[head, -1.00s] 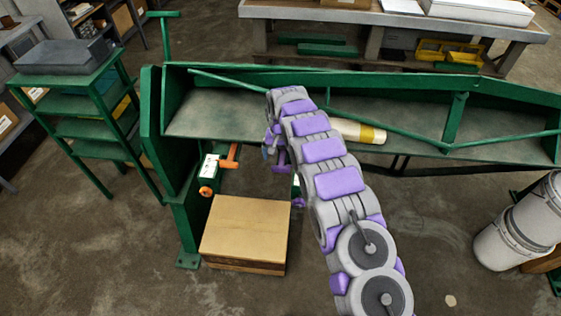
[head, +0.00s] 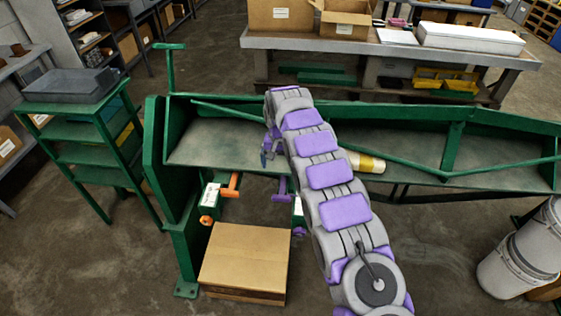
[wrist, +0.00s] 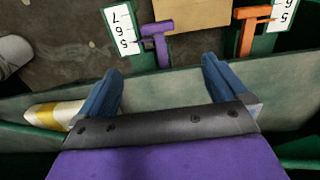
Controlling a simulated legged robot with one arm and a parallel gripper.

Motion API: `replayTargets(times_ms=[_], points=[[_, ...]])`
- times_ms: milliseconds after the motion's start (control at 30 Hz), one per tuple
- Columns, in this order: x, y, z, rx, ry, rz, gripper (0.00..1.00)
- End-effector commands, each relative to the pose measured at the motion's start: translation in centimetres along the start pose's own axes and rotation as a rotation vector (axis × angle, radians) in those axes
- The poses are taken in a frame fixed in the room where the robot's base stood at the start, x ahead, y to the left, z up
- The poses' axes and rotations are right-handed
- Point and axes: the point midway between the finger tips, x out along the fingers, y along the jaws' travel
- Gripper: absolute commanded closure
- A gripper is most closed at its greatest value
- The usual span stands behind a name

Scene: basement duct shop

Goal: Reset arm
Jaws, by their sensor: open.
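My gripper (wrist: 162,83) shows in the wrist view with its two blue fingers spread apart and nothing between them. It points down over the grey bed of the green machine (wrist: 180,100). In the head view my grey and purple arm reaches over the machine's long trough (head: 215,143), and the gripper (head: 266,157) is small and partly hidden there. An orange T-handle (head: 230,184) and a purple T-handle (head: 280,188) stand below the trough's front edge. Both handles, beside white number plates, also show beyond the fingers in the wrist view (wrist: 157,40).
A white and yellow cylinder (head: 366,163) lies in the trough, partly behind my arm. A cardboard box (head: 245,256) stands on the floor in front. A green shelf rack (head: 85,130) is at left, grey buckets (head: 525,250) at right, and a workbench (head: 385,45) behind.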

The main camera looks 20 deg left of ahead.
Motion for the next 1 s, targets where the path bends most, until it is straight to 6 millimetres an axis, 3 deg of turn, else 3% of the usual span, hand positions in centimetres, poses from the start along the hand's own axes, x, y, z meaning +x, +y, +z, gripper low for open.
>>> replayTargets(times_ms=[233,367,667,1000], points=[[-0.1,0.1,0.0,0.001,0.001,0.001,0.0],[-1.4,1.5,0.3,0.011,0.001,0.009,0.0],[-7.7,9.5,3.6,0.068,-0.011,0.046,0.0],[-13.6,17.5,10.9,0.133,-0.044,0.071,0.0]])
